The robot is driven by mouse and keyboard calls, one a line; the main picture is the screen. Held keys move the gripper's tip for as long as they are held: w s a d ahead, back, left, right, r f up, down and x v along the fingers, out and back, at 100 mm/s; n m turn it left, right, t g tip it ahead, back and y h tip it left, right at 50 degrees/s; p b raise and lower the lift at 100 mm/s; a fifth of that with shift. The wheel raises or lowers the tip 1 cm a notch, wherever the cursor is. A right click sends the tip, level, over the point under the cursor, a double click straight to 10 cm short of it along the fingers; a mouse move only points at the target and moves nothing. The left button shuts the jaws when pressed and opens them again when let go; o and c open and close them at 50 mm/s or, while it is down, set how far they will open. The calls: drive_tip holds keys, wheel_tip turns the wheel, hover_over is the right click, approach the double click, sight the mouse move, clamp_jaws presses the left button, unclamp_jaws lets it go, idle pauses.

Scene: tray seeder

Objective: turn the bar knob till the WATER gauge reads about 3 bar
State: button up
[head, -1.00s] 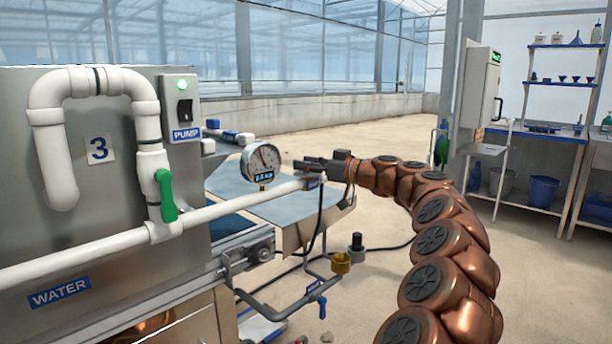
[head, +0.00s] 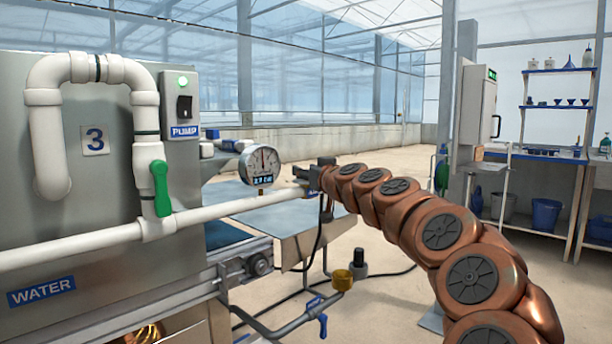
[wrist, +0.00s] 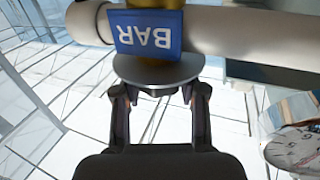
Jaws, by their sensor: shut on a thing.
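The WATER gauge (head: 260,164) is a round white dial on the white pipe in the head view. Its needle points about straight up, and the small readout below seems to show 2.9, though it is tiny. In the wrist view the bar knob (wrist: 157,72) is a grey disc under the pipe, beside the blue BAR label (wrist: 147,32). My gripper (wrist: 158,94) is shut on the knob, one finger at each side. In the head view my gripper (head: 308,175) is at the pipe's right end, and the knob is hidden there.
The white pipe (head: 90,247) runs left from my gripper past a green-handled valve (head: 161,188). The grey panel carries the PUMP box (head: 182,104), its green light lit, and a WATER label (head: 41,291). Open floor lies to the right, before a blue bench (head: 545,154).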

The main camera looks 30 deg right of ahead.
drive_tip(key=shift+r+m+g+h+p, duration=0.1)
drive_tip(key=shift+m+g+h+p, duration=0.3)
drive_tip(key=shift+m+h+p, duration=1.2)
drive_tip(key=shift+n+h+b, duration=0.3)
drive_tip(key=shift+h, duration=0.1)
drive_tip(key=o, duration=1.2)
drive_tip(key=shift+c, duration=0.2)
drive_tip(key=shift+s, duration=0.1)
drive_tip(key=v, duration=1.1)
drive_tip(key=shift+s+a, duration=0.2)
drive_tip(key=shift+s, duration=0.15)
